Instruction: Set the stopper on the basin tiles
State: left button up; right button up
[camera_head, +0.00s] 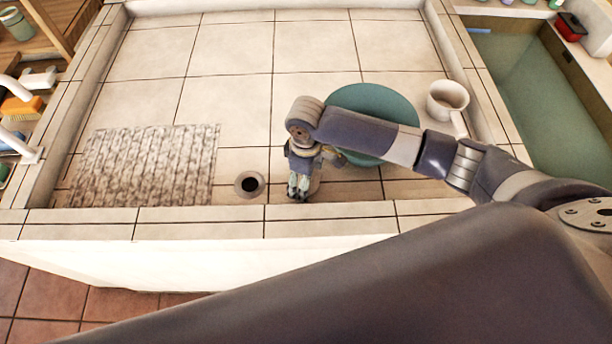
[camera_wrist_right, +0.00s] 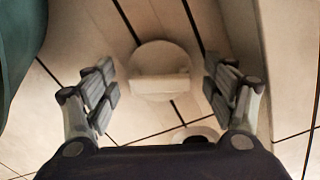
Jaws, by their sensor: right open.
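The stopper (camera_wrist_right: 160,60), a pale round disc with a raised bar across it, shows in the right wrist view. It appears to lie on the basin tiles (camera_head: 235,110), between and beyond my right fingertips. My right gripper (camera_wrist_right: 163,84) is open, with a finger on each side and a gap to the stopper. In the head view my right gripper (camera_head: 299,190) points down at the tiles near the front ledge and hides the stopper. The dark drain hole (camera_head: 249,184) is uncovered, just left of the gripper. My left gripper is not in view.
A teal round dish (camera_head: 385,102) lies behind my right arm. A white mug-like dipper (camera_head: 447,99) stands at the right. A ribbed slab (camera_head: 148,168) is at the left. The front ledge (camera_head: 200,222) borders the basin. The back tiles are clear.

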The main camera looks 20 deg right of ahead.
jog(key=shift+r, duration=0.1)
notch_tip(320, 180, up, 12)
jog(key=shift+b, duration=0.3)
dwell(0.6)
